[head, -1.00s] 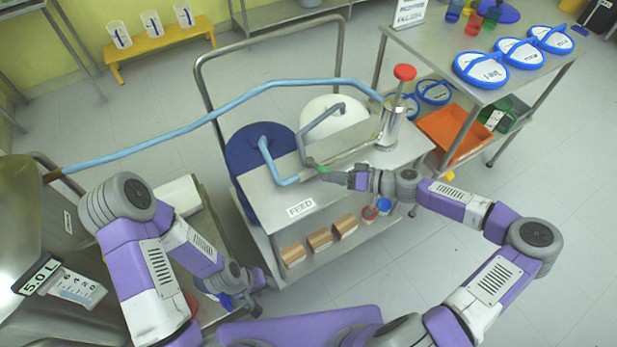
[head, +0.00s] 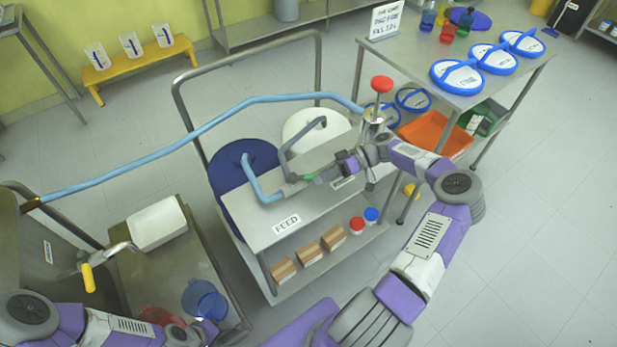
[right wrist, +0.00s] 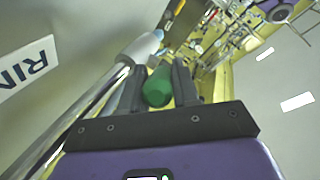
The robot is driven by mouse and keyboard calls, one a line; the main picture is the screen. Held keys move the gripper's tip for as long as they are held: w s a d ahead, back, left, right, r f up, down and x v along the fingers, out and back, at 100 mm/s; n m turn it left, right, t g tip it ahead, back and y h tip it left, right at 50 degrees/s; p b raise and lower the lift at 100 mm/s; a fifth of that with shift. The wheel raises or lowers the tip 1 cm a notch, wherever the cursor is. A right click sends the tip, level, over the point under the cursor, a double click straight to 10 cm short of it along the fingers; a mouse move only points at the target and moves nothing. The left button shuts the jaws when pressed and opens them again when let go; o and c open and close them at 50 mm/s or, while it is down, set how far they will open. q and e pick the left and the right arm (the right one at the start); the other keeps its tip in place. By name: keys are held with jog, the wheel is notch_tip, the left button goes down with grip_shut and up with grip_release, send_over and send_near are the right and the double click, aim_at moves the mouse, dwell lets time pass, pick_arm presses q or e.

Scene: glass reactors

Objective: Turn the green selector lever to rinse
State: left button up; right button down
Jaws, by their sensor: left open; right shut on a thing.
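The green selector lever (head: 309,177) sits on the pipe joint atop the steel feed cart (head: 255,222). My right gripper (head: 318,174) reaches it from the right and is shut on it. In the right wrist view the green grip (right wrist: 158,87) is between the two fingers, with the pale valve body beyond. A label reading "RIN", cut off by the frame edge, is at left (right wrist: 22,75). A small white label (head: 344,183) lies below my right wrist in the head view, its text too small to read. My left gripper (head: 208,329) is open, low at the bottom left, away from the cart.
A FEED label (head: 286,224) is on the cart's front left. A blue disc (head: 232,170) and white disc (head: 300,122) stand behind the pipes. A red-topped plunger (head: 381,84) rises close to my right wrist. A blue hose (head: 215,120) runs left. A white box (head: 157,223) rests on the left table.

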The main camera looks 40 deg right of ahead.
jog(key=shift+w+r, duration=0.1)
dwell(0.3)
jog(key=c, duration=0.9)
grip_release()
jog(key=p+v, duration=0.1)
jog(key=v, duration=0.6)
jog(key=shift+d, duration=0.3)
